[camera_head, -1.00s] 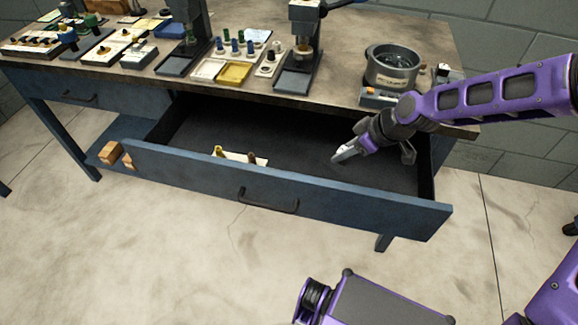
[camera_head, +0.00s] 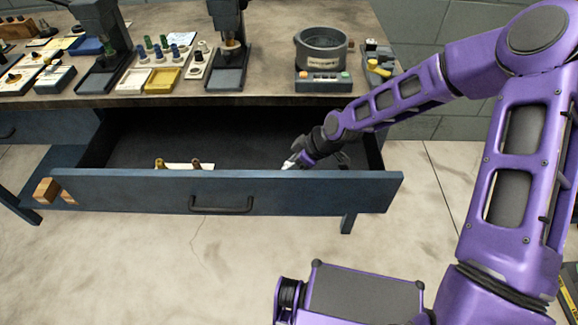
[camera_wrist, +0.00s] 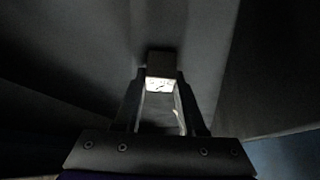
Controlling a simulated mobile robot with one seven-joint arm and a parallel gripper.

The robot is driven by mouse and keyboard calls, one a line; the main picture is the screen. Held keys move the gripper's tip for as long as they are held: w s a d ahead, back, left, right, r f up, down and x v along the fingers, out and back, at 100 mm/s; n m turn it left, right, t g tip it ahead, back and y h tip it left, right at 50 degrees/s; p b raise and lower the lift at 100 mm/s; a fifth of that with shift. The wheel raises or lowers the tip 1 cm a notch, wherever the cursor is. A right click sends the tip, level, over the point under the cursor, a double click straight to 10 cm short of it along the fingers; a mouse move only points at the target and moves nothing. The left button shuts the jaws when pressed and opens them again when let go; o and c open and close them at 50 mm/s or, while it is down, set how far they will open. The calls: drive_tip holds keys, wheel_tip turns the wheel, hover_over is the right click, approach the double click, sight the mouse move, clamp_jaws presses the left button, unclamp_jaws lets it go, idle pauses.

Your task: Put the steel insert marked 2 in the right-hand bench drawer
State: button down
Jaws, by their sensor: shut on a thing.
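The right-hand bench drawer (camera_head: 130,188) is pulled open below the bench top. My gripper (camera_head: 291,163) reaches into its right half, behind the drawer front. In the wrist view, my gripper (camera_wrist: 160,92) is shut on a small grey block, the steel insert (camera_wrist: 160,64), at its fingertips. A bright face of the insert carries a dark mark that I cannot read. Dark drawer surfaces surround it. I cannot tell whether the insert touches the drawer bottom.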

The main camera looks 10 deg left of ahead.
drive_tip(key=shift+f, duration=0.1)
drive_tip(key=shift+c, duration=2.4)
unclamp_jaws()
drive_tip(key=p+v, duration=0.3)
drive_tip(key=v, duration=0.9)
